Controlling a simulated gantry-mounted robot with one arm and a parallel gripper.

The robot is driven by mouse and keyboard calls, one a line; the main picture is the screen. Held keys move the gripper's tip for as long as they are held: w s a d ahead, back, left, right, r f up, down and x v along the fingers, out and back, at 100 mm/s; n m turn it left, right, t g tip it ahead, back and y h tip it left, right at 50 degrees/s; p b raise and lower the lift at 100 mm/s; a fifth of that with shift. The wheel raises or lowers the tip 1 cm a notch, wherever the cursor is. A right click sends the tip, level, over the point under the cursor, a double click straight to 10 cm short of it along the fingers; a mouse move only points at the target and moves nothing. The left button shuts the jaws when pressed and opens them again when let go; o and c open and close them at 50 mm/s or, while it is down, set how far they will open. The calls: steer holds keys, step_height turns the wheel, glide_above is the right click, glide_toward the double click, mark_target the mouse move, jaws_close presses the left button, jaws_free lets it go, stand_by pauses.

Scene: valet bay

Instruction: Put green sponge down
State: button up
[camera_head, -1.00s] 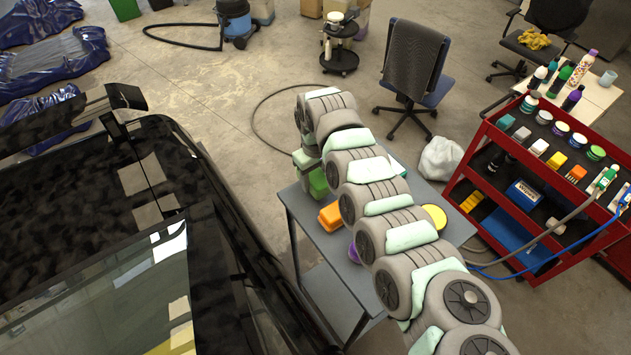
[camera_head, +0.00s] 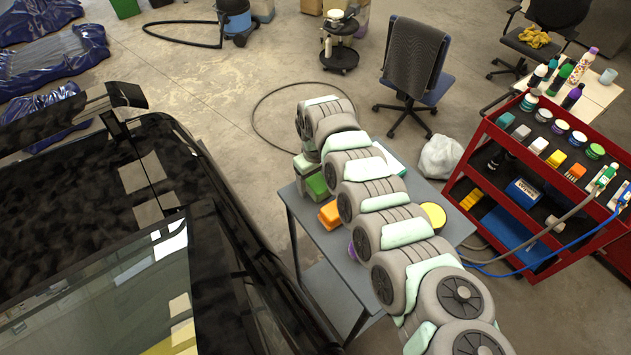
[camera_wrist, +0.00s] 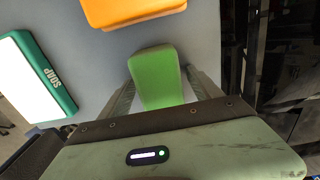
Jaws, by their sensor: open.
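The green sponge (camera_wrist: 157,76) lies between the two fingers of my gripper (camera_wrist: 158,84) in the wrist view. The fingers are apart, one on each side of it, and the gripper is open. In the head view the sponge (camera_head: 317,185) shows beneath my gripper (camera_head: 311,176), at the far left corner of the grey table (camera_head: 348,252). The sponge appears to rest on the table top. Its near end is hidden by the gripper body, and I cannot tell whether a finger still touches it.
An orange sponge (camera_wrist: 135,10) lies close by on the table, and a white and green soap box (camera_wrist: 38,76) lies to the left. A yellow round item (camera_head: 434,215) is at the table's right. The dark car (camera_head: 235,240) stands left of the table; a red cart (camera_head: 488,128) stands right.

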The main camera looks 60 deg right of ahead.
mark_target(315, 179)
steer(key=shift+r, duration=0.1)
step_height(315, 179, up, 12)
steer(key=b, duration=0.3)
stand_by(0.7)
